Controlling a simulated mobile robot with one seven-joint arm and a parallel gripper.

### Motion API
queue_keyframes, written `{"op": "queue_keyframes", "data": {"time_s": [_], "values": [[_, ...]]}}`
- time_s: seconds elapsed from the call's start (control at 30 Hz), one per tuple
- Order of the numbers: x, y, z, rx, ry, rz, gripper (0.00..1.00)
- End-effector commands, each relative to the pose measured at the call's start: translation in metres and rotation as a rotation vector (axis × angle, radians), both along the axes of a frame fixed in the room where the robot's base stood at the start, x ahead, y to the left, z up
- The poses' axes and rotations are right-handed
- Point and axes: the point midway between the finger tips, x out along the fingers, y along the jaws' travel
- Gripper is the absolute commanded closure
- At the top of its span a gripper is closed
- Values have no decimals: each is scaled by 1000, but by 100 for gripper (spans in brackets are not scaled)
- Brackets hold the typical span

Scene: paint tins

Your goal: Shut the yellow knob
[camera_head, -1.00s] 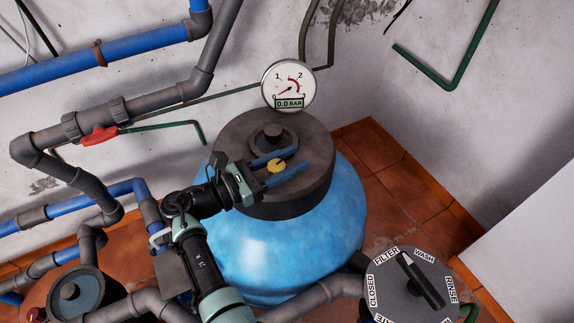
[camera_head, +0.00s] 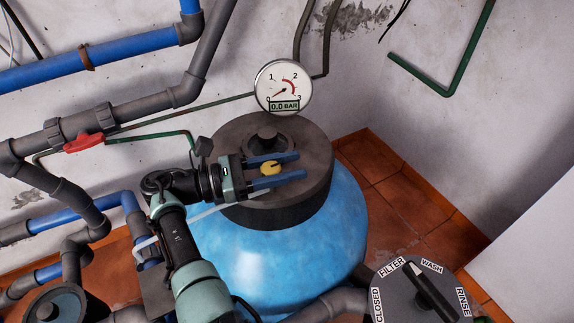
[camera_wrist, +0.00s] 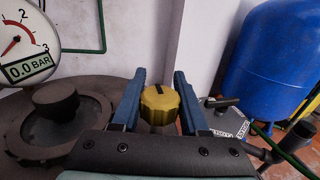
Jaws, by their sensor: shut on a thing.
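The yellow knob (camera_head: 270,168) is a small round ribbed cap on the dark top of the blue tank (camera_head: 290,245). In the wrist view the yellow knob (camera_wrist: 160,104) stands between the fingers, with a short dark mark on its top. My gripper (camera_head: 300,164) reaches in from the left, its two blue fingers on either side of the knob. It is shut on the knob, and the fingertips extend past it. The fingers also show in the wrist view (camera_wrist: 160,76).
A pressure gauge (camera_head: 284,87) reading 0.0 BAR stands behind the tank's dark lid. A round selector valve (camera_head: 395,300) with a black handle is at the lower right. Pipes and a red valve handle (camera_head: 84,143) are at the left. Bare floor (camera_head: 405,195) lies right of the tank.

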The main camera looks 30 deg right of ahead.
Motion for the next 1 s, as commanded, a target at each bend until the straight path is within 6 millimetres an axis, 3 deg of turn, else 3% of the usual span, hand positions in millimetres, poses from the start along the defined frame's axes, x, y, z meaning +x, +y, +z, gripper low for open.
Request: {"op": "queue_keyframes", "data": {"time_s": [0.07,0.1,0.23,0.73,1.0], "values": [[0,-2,1,1,-1,-3,100],[0,-2,1,1,-1,-3,51],[0,-2,1,1,-1,-2,27],[1,4,0,0,0,1,26],[12,50,-2,-1,1,4,26]]}}
